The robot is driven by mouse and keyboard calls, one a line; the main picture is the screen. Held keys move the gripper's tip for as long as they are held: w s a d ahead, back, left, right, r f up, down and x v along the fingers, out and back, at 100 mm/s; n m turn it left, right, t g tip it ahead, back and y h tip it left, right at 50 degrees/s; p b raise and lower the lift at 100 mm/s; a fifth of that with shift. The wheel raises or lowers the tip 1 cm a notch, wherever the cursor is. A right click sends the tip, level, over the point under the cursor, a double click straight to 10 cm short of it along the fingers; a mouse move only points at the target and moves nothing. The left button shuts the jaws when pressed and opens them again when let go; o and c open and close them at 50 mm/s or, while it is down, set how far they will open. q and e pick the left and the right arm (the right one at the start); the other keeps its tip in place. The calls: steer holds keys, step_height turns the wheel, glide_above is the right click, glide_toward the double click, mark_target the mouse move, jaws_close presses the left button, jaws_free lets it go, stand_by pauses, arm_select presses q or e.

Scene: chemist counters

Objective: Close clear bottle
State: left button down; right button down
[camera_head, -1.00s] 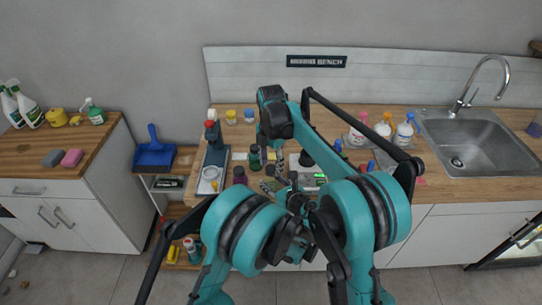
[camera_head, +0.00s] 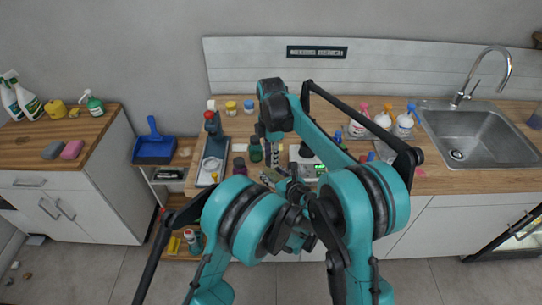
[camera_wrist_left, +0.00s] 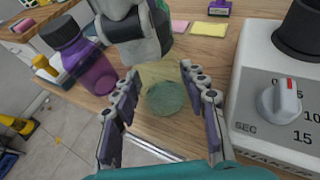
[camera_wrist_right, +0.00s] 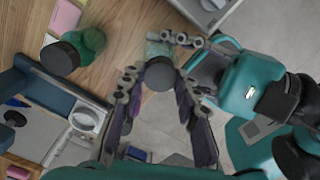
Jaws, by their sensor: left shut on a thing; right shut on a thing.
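The clear bottle (camera_wrist_left: 167,99) is a pale green, see-through vessel between the fingers of my left gripper (camera_wrist_left: 161,88), which is shut on it. It also shows in the right wrist view (camera_wrist_right: 157,49), with the left fingers beside it. My right gripper (camera_wrist_right: 159,82) is shut on a round dark cap (camera_wrist_right: 159,73). In that view the cap overlaps the near end of the clear bottle; I cannot tell whether they touch. In the head view my arms hide most of the bottle and cap.
A purple bottle (camera_wrist_left: 85,60) stands close to my left gripper, and a white device with a knob (camera_wrist_left: 285,105) is at its right. A green bottle with a dark cap (camera_wrist_right: 90,41) is near my right gripper. The sink (camera_head: 480,135) is at the far right.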

steer(key=m, duration=1.4)
steer(key=shift+m, duration=0.4)
steer(key=m, duration=0.4)
steer(key=shift+m, duration=0.3)
steer(key=m, duration=1)
steer(key=shift+f, duration=0.1)
steer(key=m, duration=0.7)
steer(key=shift+m, duration=0.3)
steer(key=c, duration=1)
jaws_free()
steer(key=shift+c, duration=0.2)
step_height(320, 180, up, 12)
